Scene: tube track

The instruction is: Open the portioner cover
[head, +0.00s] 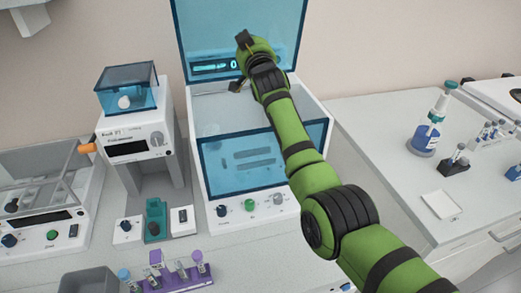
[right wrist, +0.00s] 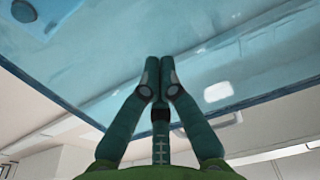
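The portioner (head: 205,107) is the white machine in the middle of the bench, with a blue see-through front panel (head: 262,160). Its blue see-through cover (head: 200,30) stands raised and upright at the back, leaving the white top exposed. My right gripper (right wrist: 159,62) has its two fingers together, with nothing seen between them. In the head view it is in front of the raised cover, partly hidden by its own hand. In the right wrist view the blue pane spreads across the view beyond the fingertips; I cannot tell whether they touch it. My left gripper is not in view.
A smaller white device (head: 135,145) with a blue box on top stands left of the portioner. A purple tube rack (head: 175,278) is at the front.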

